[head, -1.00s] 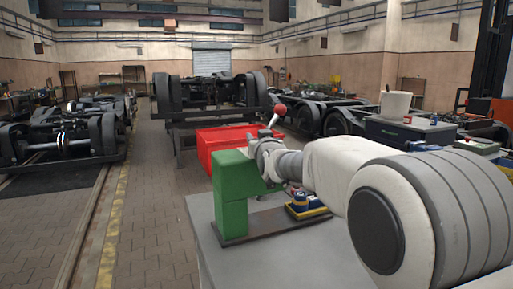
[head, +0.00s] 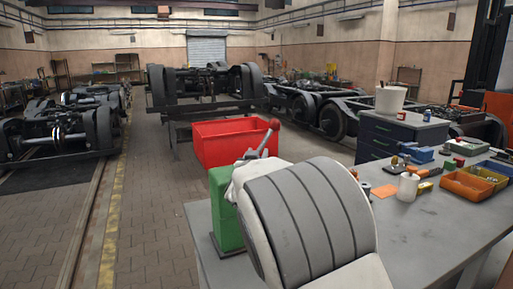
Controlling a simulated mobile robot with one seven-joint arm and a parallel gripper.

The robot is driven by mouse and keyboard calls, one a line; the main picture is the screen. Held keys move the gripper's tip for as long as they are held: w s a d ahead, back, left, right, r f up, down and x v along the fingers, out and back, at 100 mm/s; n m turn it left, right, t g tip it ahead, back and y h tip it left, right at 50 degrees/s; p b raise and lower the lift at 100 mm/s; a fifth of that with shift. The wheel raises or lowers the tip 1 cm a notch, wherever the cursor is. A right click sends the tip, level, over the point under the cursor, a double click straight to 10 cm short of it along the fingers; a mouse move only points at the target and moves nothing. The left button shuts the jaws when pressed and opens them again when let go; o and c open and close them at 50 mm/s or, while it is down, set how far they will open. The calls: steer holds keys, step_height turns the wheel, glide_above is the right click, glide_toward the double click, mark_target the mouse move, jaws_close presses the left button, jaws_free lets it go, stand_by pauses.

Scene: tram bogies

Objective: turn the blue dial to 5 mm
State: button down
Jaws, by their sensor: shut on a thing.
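The green bench press (head: 226,212) stands on the near grey workbench, with a lever ending in a red ball knob (head: 275,124) raised at its top. I cannot make out the blue dial; my arm (head: 310,220) covers the middle and right of the press and its base. My gripper is hidden behind my own arm, so its jaws and whatever is between them do not show.
The workbench (head: 395,228) holds a white bottle (head: 408,187), an orange bin (head: 467,184) and loose tools at right. A red crate (head: 225,143) stands behind the press. A dark drawer cabinet (head: 400,130) is behind the bench. Bogies fill the hall behind.

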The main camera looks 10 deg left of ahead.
stand_by(0.5)
steer(key=shift+c, duration=2.1)
jaws_free()
steer(key=s+d, duration=0.1)
steer(key=s, duration=1.6)
steer(key=shift+s+d, duration=0.2)
steer(key=shift+d, duration=0.05)
